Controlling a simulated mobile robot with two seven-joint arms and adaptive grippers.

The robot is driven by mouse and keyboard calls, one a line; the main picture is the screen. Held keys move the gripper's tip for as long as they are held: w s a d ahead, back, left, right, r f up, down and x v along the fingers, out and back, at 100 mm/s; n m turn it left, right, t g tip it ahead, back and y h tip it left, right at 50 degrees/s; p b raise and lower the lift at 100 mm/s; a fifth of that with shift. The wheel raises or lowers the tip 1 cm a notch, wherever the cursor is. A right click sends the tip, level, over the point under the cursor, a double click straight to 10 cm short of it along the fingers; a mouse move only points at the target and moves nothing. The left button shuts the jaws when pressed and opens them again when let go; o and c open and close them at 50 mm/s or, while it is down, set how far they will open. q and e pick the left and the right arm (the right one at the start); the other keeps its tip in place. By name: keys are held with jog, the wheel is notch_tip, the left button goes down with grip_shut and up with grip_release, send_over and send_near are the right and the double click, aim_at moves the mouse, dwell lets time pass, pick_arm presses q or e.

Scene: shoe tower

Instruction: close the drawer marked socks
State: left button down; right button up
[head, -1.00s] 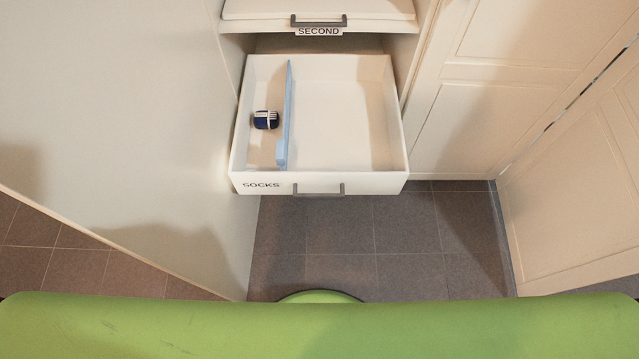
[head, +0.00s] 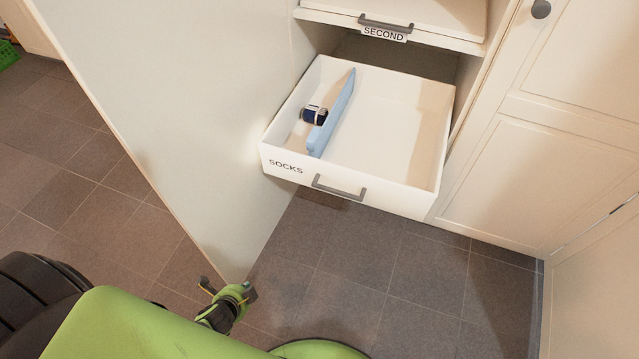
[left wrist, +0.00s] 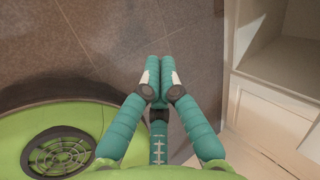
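The white drawer marked SOCKS (head: 345,192) is pulled out of the cabinet in the head view. It has a grey bar handle (head: 339,187) on its front. Inside are a light blue divider (head: 334,113) and a dark blue and white rolled item (head: 313,115) on the left side. My left gripper (head: 229,292) is low in the head view, in front and to the left of the drawer, clear of it. In the left wrist view its teal fingers (left wrist: 159,63) are together with nothing seen between them. My right gripper is not in view.
The drawer marked SECOND (head: 392,22) is above. White doors (head: 540,160) are at right. The tiled floor (head: 385,270) before the drawer is clear.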

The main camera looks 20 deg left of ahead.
pick_arm(q)
jog(key=w+a+r+m+t+b, duration=0.1)
jog(key=w+r+m+t+b, duration=0.25)
jog(key=w+m+b, duration=0.35)
jog(key=m+t+h+b, duration=0.2)
jog(key=m+t+b, duration=0.6)
jog(key=m, duration=0.6)
send_near(297, 157)
jog(key=shift+g, duration=0.25)
jog(key=w, duration=0.5)
jog(key=shift+w+r, duration=0.2)
jog(key=shift+w, duration=0.85)
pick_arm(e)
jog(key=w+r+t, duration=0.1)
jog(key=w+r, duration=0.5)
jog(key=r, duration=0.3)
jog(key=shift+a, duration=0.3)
pick_arm(q)
jog(key=shift+w, duration=0.1)
